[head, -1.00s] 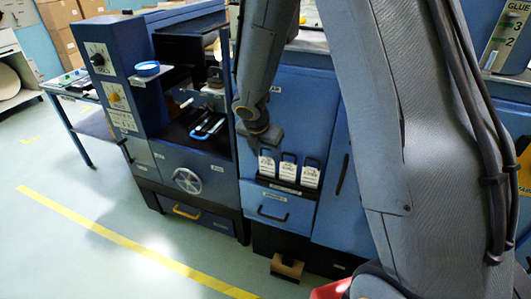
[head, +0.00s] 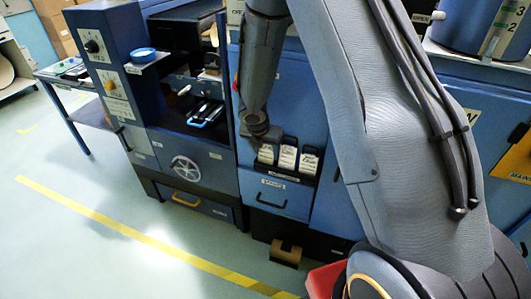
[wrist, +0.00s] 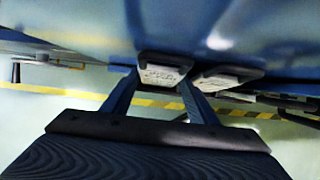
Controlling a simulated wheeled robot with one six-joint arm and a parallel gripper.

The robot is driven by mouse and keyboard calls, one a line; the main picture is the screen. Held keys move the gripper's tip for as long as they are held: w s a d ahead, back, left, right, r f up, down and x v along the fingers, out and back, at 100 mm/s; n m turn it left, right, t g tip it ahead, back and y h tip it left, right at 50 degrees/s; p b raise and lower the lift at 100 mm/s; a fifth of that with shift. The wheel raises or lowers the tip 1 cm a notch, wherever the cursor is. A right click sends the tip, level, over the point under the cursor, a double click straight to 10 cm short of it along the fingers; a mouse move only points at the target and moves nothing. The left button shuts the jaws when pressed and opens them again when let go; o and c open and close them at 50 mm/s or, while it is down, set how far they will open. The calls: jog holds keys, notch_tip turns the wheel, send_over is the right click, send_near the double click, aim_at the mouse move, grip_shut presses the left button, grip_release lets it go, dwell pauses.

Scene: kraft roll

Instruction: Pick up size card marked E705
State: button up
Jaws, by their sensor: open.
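Three white size cards stand in a row in a black rack (head: 283,176) on the blue cabinet front: a left card (head: 265,154), a middle card (head: 287,158) and a right card (head: 309,163). Their print is too small to read, so I cannot tell which is E705. My gripper (wrist: 160,82) is open; in the head view its end is mostly hidden by my wrist above the left card. In the wrist view one card (wrist: 158,75) shows between the fingertips, and another card (wrist: 228,76) lies right of the right finger. I cannot tell whether the fingers touch the card.
A drawer handle (head: 270,201) is below the rack. The blue machine with a handwheel (head: 186,168) stands to the left. A brown roll holder (head: 285,253) sits low at the cabinet's foot. Open floor with a yellow line (head: 120,238) lies at left front.

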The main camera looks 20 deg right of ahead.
jog(key=c, duration=0.7)
jog(key=shift+r, duration=0.15)
